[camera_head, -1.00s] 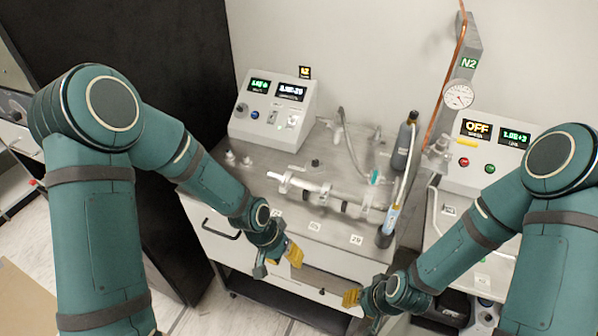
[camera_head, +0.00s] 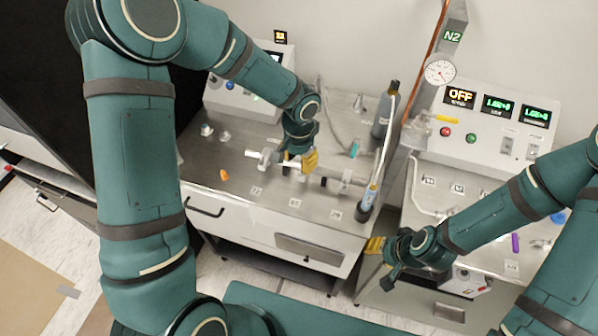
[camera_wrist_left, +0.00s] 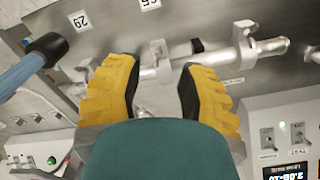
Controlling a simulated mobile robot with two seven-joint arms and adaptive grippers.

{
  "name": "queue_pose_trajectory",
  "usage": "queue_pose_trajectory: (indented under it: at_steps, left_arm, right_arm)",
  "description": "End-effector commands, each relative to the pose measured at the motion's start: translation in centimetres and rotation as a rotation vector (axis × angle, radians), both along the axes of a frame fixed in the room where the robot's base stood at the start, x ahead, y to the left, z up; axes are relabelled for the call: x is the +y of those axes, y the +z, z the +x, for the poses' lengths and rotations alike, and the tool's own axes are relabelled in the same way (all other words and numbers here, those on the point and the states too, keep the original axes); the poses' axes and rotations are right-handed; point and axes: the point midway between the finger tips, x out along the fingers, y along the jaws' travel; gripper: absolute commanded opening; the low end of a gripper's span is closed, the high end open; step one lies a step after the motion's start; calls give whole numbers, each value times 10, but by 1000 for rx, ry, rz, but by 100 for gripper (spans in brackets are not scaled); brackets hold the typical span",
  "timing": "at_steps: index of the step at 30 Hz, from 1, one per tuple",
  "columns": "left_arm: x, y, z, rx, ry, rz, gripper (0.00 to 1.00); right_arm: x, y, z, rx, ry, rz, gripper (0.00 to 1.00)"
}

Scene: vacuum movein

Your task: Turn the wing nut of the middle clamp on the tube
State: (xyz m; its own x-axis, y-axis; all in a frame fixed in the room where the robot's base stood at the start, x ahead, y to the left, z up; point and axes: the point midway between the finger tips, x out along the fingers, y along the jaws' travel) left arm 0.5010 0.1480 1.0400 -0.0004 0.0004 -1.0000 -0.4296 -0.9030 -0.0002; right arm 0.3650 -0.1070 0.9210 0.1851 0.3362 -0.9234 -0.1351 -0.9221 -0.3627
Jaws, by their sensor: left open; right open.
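The metal tube (camera_head: 288,163) lies along the bench top; in the wrist view it (camera_wrist_left: 220,56) runs across the picture. A pale upright clamp (camera_wrist_left: 158,50) stands on the tube between my left fingertips; its wing nut cannot be made out clearly. Another clamp (camera_wrist_left: 243,36) is further right along the tube. My left gripper (camera_head: 302,160) is over the tube and hides part of it. In the left wrist view its yellow fingers (camera_wrist_left: 160,72) are open, one either side of the clamp, with nothing gripped. My right gripper (camera_head: 376,246) is open and empty in front of the bench's edge.
An orange piece (camera_head: 224,174) lies on the bench at left. A control box (camera_head: 480,125) showing OFF stands at right. The bench front left is clear.

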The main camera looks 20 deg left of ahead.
Motion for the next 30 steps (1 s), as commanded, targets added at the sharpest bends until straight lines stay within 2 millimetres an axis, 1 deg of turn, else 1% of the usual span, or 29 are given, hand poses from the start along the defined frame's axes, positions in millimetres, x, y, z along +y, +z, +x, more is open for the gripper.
queue_pose_trajectory:
  at_steps: [1, 3, 6, 9, 15, 23, 24, 27, 30]
  left_arm:
    - [0, -11, -1, 5, -2, 0, 38]
    - [0, -24, -1, 5, 0, 1, 38]
    - [0, -39, -1, 4, -1, 0, 38]
    - [0, -50, 0, 2, 0, 0, 38]
    - [0, -60, 0, 0, 1, 0, 38]
    - [0, -60, 0, 0, 1, 0, 38]
    - [0, -60, 0, 0, 1, 0, 31]
    - [0, -60, 0, 0, 1, 0, 0]
    - [0, -60, 0, 0, 1, 0, 0]
  right_arm:
    - [0, 0, 0, 0, 0, 0, 39]
    - [0, -1, 0, 0, 0, 0, 39]
    - [0, -1, 0, -1, 0, 0, 39]
    - [0, -1, 0, -1, 0, 0, 39]
    - [0, -1, 0, -1, 0, 0, 39]
    - [0, -1, 0, -1, 0, 0, 39]
    - [0, -1, 0, -1, 0, 0, 39]
    - [0, -1, 0, -1, 0, 0, 39]
    - [0, -1, 0, -1, 0, 0, 39]
